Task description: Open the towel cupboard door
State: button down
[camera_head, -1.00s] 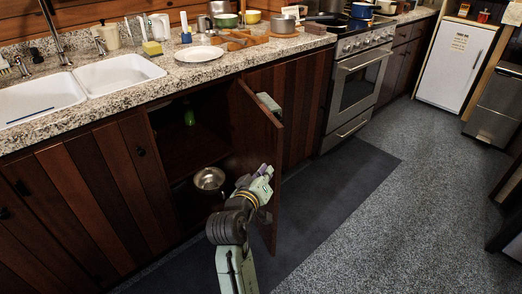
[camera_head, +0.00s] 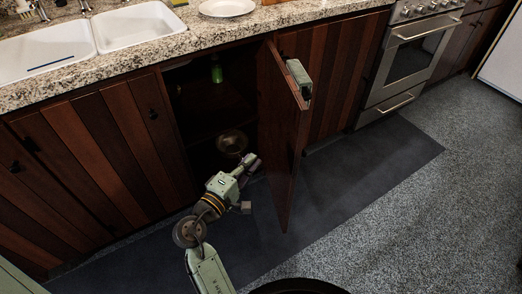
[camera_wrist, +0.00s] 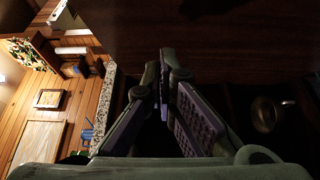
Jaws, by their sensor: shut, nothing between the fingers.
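The towel cupboard door (camera_head: 283,135) is dark wood and stands wide open, swung out from the counter front. A small grey-green thing (camera_head: 299,78), perhaps a folded towel, is at its upper outer side. My gripper (camera_head: 250,163) is on the door's inner side, in front of the open cupboard (camera_head: 205,100). It looks shut and empty; I cannot tell whether it touches the door. In the wrist view the fingertips (camera_wrist: 168,55) are close together before a dark wood surface.
Inside the cupboard are a metal bowl (camera_head: 232,141) and a green bottle (camera_head: 216,70). Closed cupboard fronts (camera_head: 85,150) lie to the left, and the oven (camera_head: 415,60) stands to the right. A dark mat (camera_head: 355,165) and open floor lie in front.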

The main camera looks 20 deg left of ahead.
jog(key=p, duration=0.2)
send_near(289, 130)
jog(key=w+a, duration=0.2)
jog(key=a, duration=0.1)
jog(key=shift+w+d+f+p, duration=0.1)
jog(key=shift+w+d+p, duration=0.25)
jog(key=shift+w+d, duration=0.45)
jog(key=shift+w+d+f+p, duration=0.1)
jog(key=shift+w+d+p, duration=0.35)
jog(key=shift+d, duration=0.6)
jog(key=shift+w, duration=0.1)
